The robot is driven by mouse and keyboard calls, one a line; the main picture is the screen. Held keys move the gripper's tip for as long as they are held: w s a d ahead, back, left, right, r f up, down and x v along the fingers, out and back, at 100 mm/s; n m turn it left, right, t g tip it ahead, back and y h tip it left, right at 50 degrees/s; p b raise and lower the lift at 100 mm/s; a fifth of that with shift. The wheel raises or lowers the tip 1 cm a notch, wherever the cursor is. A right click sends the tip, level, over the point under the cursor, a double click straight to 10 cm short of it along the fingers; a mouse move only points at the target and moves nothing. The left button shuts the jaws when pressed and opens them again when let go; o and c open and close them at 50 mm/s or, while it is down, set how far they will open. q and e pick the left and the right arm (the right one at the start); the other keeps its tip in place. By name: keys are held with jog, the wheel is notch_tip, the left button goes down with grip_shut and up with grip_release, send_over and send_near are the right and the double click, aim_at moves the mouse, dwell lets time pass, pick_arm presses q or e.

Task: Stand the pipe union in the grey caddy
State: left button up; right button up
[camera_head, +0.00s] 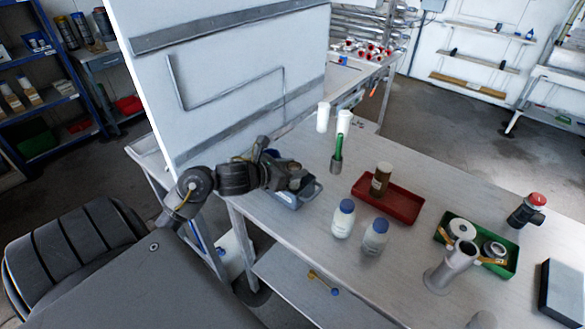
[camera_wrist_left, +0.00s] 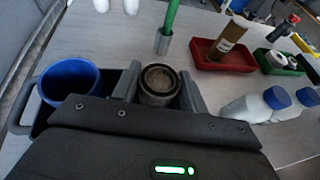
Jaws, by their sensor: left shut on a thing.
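The grey caddy (camera_head: 293,200) stands on the bench near its left end, partly hidden under my left gripper (camera_head: 296,182). In the left wrist view the caddy (camera_wrist_left: 22,112) shows a side handle and a blue cup-like thing (camera_wrist_left: 68,80) in its left part. My left gripper (camera_wrist_left: 159,92) is shut on the pipe union (camera_wrist_left: 160,80), a round, worn metal piece with its open ring end facing up. The union looks upright, at or over the caddy's right part. Its lower end is hidden, so I cannot tell whether it touches the caddy floor. My right gripper is not in view.
A green-handled tool in a metal holder (camera_head: 337,163) stands just beyond the caddy. To the right are a red tray (camera_head: 405,205) with a brown bottle, two blue-capped bottles (camera_head: 343,219), a green tray (camera_head: 510,268) and a metal cylinder (camera_head: 450,268). A white panel (camera_head: 230,80) rises behind.

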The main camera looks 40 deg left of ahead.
pick_arm(q)
jog(key=shift+f+b, duration=0.2)
jog(key=shift+b, duration=0.1)
jog(key=o, duration=1.4)
jog(key=shift+r, duration=0.1)
jog(key=shift+r, duration=0.1)
jog(key=shift+s+r+p, duration=0.1)
jog(key=shift+p, duration=0.25)
jog(key=shift+v, duration=5.9)
